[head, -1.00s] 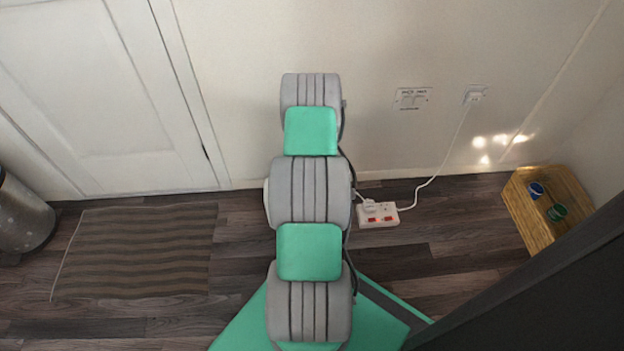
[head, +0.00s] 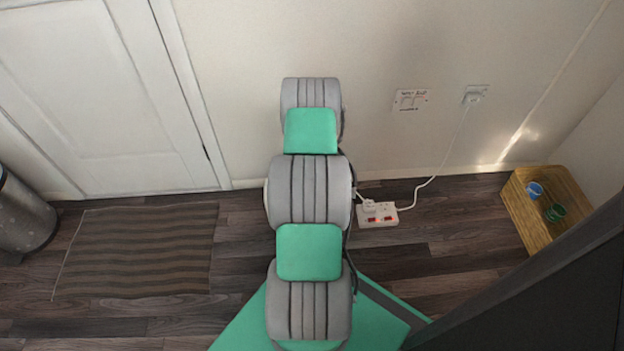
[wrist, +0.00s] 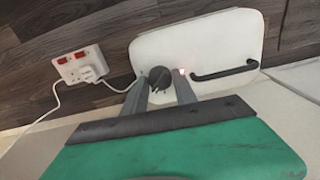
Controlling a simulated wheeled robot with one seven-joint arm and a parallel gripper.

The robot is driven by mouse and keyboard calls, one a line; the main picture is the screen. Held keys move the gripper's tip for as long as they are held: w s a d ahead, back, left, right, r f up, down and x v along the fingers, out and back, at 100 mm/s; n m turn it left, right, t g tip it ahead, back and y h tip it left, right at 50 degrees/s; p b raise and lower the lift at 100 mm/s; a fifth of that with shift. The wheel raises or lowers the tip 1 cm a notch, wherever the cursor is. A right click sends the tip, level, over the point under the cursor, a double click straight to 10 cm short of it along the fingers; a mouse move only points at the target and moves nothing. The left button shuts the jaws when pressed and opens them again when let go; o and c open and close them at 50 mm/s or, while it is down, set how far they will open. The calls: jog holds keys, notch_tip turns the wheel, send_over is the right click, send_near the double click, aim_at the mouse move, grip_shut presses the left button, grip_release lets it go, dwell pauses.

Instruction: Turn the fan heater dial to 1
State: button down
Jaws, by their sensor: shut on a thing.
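The fan heater (wrist: 205,45) is a white rounded box in the wrist view, with a black bar handle (wrist: 225,72) on its right. Its dark round dial (wrist: 160,85) is on the near part of the top face, and a small pinkish-red light glows just right of the dial. My gripper (wrist: 160,82) has a finger on each side of the dial and is shut on it. The dial's markings and pointer are not readable. In the head view my arm hides nearly all of the heater.
A white power strip (head: 377,221) with red switches and a plugged-in cord lies on the floor beside the heater. The cord runs to a wall socket (head: 475,94). A wooden crate (head: 522,220) stands right, a striped mat (head: 135,250) and metal bin (head: 22,215) left.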

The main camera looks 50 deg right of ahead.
jog(key=shift+m, duration=1.1)
jog(key=c, duration=1)
grip_release()
jog(key=shift+o, duration=0.2)
notch_tip(320, 180, up, 8)
jog(key=p, duration=0.3)
jog(key=shift+f, duration=0.1)
